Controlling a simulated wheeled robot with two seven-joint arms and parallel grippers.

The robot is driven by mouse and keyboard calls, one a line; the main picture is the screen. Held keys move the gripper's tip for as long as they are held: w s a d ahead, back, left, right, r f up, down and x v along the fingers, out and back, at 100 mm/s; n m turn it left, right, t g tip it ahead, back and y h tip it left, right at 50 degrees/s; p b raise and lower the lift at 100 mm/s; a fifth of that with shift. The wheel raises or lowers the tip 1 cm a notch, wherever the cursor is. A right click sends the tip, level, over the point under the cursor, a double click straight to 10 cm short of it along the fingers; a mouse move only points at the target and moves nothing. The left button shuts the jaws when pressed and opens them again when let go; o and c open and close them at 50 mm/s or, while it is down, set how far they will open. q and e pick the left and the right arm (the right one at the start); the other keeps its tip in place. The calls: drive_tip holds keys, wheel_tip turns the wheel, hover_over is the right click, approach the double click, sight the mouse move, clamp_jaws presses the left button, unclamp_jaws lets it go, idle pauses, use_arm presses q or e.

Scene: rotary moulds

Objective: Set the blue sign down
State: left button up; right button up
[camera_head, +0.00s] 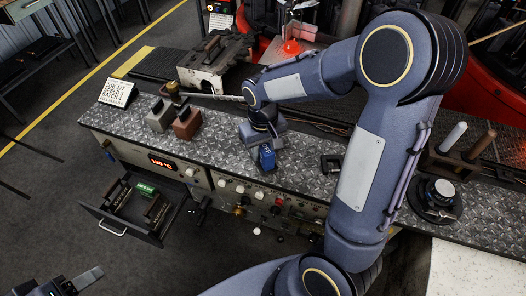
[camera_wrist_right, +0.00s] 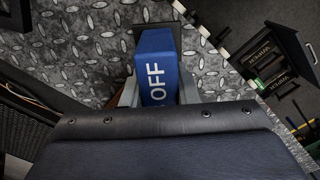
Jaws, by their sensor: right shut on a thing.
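The blue sign (camera_wrist_right: 156,68) is a small block with white letters reading "OFF" in the right wrist view. My right gripper (camera_wrist_right: 159,92) is shut on it, with a finger on each side. In the head view the blue sign (camera_head: 266,157) shows small below my right gripper (camera_head: 263,148), over the diamond-plate bench top near its front edge. I cannot tell whether its underside touches the plate. My left gripper (camera_head: 62,284) is at the lower left, away from the bench and only partly in frame; its opening is unclear.
The bench top (camera_head: 225,141) has bare plate around the sign. Two small blocks, grey (camera_head: 159,115) and brown (camera_head: 187,122), stand to the left. A white lettered card (camera_head: 117,92) stands at the left end. An open drawer (camera_head: 120,222) juts out below. A black clamp-like item (camera_head: 331,166) lies right.

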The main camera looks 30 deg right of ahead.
drive_tip(key=shift+f, duration=0.75)
drive_tip(key=shift+f, duration=0.2)
drive_tip(key=o, duration=1.1)
drive_tip(key=shift+c, duration=0.2)
